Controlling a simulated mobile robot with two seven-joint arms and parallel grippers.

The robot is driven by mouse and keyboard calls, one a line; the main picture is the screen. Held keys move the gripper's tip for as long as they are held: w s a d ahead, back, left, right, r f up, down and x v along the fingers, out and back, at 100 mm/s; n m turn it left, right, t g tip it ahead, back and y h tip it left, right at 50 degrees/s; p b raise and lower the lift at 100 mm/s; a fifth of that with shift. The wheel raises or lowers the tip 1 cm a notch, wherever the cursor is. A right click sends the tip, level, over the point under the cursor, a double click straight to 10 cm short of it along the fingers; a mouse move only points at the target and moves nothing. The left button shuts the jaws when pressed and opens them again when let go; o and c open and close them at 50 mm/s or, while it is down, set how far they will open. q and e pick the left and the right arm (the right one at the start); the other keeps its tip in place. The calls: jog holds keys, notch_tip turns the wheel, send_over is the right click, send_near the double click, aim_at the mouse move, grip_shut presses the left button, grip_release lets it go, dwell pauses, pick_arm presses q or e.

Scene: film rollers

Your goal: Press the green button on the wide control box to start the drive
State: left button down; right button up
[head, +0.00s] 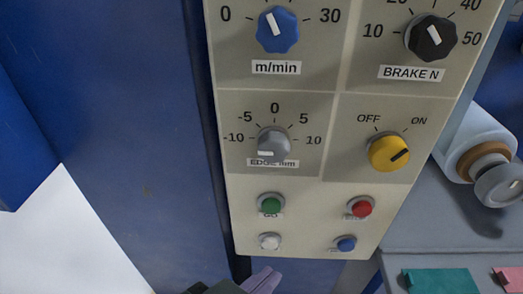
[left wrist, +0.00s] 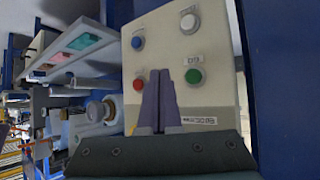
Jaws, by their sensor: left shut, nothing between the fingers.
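The wide control box (head: 300,225) is a cream panel filling the middle of the head view. Its green button (head: 270,204) is low on the left, above a white button (head: 270,241). A red button (head: 360,206) and a blue button (head: 346,243) are to their right. My left gripper (head: 265,276) is at the bottom edge, below the panel's buttons, with its purple fingers together and empty. In the left wrist view the shut fingers (left wrist: 160,98) appear in front of the panel, between the red button (left wrist: 139,83) and the green button (left wrist: 194,76). Contact with the panel is not visible. My right gripper is not in view.
Above the buttons are a blue m/min knob (head: 277,30), a black brake knob (head: 432,37), a grey edge knob (head: 273,143) and a yellow OFF/ON knob (head: 389,153). A roller end (head: 492,170) and a teal piece (head: 440,280) are at the right. Blue framework (head: 130,130) stands left.

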aim_at(271, 207)
pick_arm(q)
jog(key=shift+w+f, duration=0.2)
jog(key=shift+f, duration=0.5)
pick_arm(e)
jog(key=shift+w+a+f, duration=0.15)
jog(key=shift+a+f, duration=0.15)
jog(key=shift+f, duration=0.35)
pick_arm(q)
jog(key=shift+w+b, duration=0.1)
jog(key=shift+b, duration=0.2)
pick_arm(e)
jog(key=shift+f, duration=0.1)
pick_arm(q)
jog(key=w+b, duration=0.3)
jog(key=w, duration=0.5)
jog(key=shift+w+b, duration=0.3)
jog(key=shift+b, duration=0.1)
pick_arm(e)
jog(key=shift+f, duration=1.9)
pick_arm(q)
jog(key=shift+w, duration=0.1)
jog(key=shift+w, duration=0.3)
